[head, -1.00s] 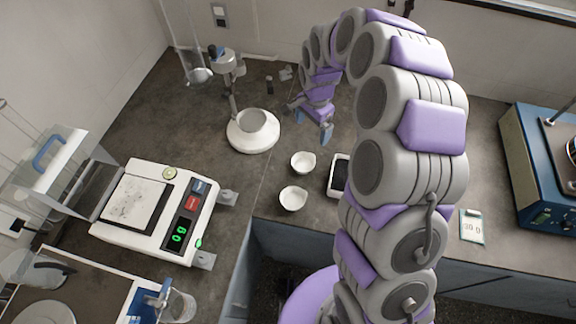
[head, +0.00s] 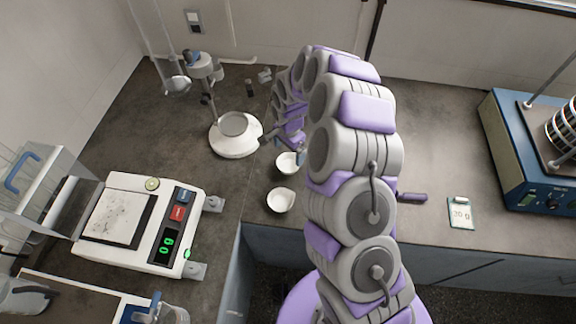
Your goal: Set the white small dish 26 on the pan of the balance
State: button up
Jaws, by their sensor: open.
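Two small white dishes stand on the bench: one farther back (head: 287,164) and one nearer the front (head: 281,201). I cannot read a number on either, so I cannot tell which is 26. The balance (head: 160,195) stands at the left with a green-lit display. Its square pan (head: 115,218) is pale, speckled and holds no dish. My gripper (head: 283,146) is open, low over the bench at the far dish's back edge. A finger overlaps that dish's right side in the picture; I cannot tell whether they touch.
A stand with a white round base (head: 235,137) is close left of my gripper. A blue shaker (head: 527,165) stands at the far right, with a small labelled card (head: 461,212) nearby. A clear-walled box (head: 48,180) is left of the balance.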

aim_at(288, 166)
jog(key=shift+s+a+f+b, duration=0.1)
jog(key=shift+f+b, duration=0.1)
jog(key=shift+f, duration=0.7)
jog(key=shift+s+d+f+b, duration=0.15)
jog(key=shift+f+b, duration=0.1)
jog(key=shift+f, duration=0.65)
jog(key=shift+s+a+f+b, duration=0.1)
jog(key=shift+a+f+b, duration=0.1)
jog(key=shift+f, duration=0.7)
jog(key=shift+r, duration=0.1)
jog(key=shift+c, duration=0.3)
jog(key=c, duration=0.9)
